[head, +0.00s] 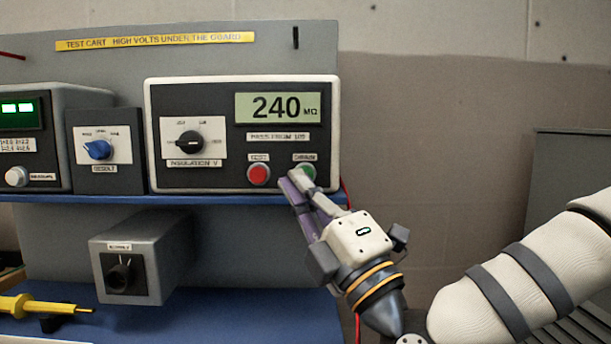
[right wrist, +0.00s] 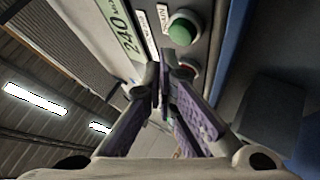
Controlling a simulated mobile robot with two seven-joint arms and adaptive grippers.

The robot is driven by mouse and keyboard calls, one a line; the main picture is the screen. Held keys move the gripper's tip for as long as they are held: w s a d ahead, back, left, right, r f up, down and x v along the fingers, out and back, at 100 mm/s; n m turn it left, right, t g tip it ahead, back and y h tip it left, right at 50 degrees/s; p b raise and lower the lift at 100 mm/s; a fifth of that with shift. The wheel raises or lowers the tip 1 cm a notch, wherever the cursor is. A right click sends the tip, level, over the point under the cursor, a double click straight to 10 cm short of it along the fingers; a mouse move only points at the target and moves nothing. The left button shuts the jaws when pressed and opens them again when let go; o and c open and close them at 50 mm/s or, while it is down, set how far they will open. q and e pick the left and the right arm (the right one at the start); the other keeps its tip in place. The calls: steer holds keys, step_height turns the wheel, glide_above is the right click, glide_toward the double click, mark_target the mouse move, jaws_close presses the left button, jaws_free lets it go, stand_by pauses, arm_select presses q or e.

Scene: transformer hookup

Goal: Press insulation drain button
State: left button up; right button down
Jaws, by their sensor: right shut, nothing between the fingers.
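The insulation tester (head: 222,92) stands on the blue shelf, its display reading 240 MΩ. Its green drain button (head: 306,169) is at the lower right of the panel, right of the red test button (head: 258,174). My right gripper (head: 296,179) is shut and empty, its fingertips at the green button's lower left edge and covering part of it. In the right wrist view the green button (right wrist: 182,28) shows just beyond the fingertips (right wrist: 166,60), and the red button (right wrist: 188,70) is partly behind them. I cannot tell whether the tips touch the green button. My left gripper is out of view.
A selector box with a blue knob (head: 98,150) and a unit with a green display (head: 22,113) stand left of the tester. A grey box with a black knob (head: 140,262) sits below the shelf (head: 230,199). A yellow probe (head: 40,306) lies at lower left.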

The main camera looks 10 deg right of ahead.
stand_by(0.4)
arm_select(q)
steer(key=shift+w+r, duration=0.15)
arm_select(e)
steer(key=shift+w+d, duration=0.1)
steer(key=shift+w, duration=0.35)
steer(key=shift+w+d, duration=0.1)
steer(key=shift+w, duration=0.3)
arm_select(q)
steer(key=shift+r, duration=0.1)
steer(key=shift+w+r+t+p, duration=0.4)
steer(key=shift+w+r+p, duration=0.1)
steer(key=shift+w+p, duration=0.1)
arm_select(e)
steer(key=shift+s+a, duration=0.2)
steer(key=shift+s, duration=0.7)
